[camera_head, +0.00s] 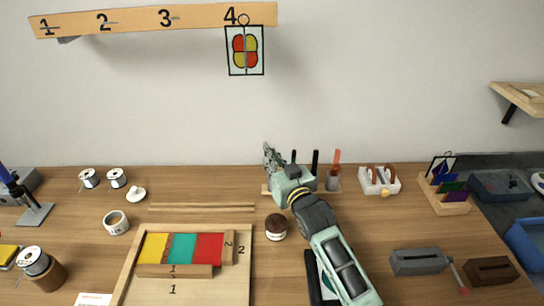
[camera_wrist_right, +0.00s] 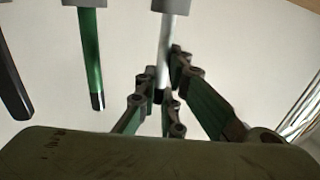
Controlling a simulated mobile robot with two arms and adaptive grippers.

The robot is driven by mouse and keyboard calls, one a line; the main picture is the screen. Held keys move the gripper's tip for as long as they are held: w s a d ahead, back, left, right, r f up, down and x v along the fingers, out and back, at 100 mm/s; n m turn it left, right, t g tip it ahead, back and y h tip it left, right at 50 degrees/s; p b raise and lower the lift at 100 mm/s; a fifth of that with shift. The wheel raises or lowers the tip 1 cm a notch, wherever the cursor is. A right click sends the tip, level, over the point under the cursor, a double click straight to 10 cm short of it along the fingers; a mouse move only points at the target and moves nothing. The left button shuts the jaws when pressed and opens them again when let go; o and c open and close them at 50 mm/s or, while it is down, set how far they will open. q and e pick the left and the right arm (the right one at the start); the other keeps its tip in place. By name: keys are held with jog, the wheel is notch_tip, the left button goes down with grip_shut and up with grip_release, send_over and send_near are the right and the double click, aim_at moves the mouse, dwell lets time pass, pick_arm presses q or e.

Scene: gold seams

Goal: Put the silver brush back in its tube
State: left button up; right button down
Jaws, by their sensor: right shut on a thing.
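My right gripper (camera_head: 270,154) is over the left end of a small wooden rack (camera_head: 265,190) at the back of the table. In the right wrist view its fingers (camera_wrist_right: 162,95) are closed around a slim silver brush (camera_wrist_right: 165,50) with a dark tip. The brush's other end meets a grey tube (camera_wrist_right: 172,5) at the top edge; I cannot tell how deep it sits. A green stick (camera_wrist_right: 92,60) with a black tip meets another grey tube (camera_wrist_right: 84,3) beside it. In the head view my gripper hides the silver brush and its tube. My left gripper is out of view.
Dark sticks (camera_head: 315,160) and a red-handled tool in a grey holder (camera_head: 332,180) stand just right of my gripper. A brown jar (camera_head: 276,226) is in front. A white holder (camera_head: 379,181) stands further right. A wooden tray (camera_head: 240,262) with coloured panels lies front left.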

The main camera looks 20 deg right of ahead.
jog(key=shift+f, duration=0.2)
jog(key=c, duration=1.8)
grip_release()
jog(key=shift+o, duration=0.4)
jog(key=o, duration=0.4)
jog(key=shift+r, duration=0.1)
jog(key=shift+r+p, duration=3.4)
jog(key=shift+r, duration=0.05)
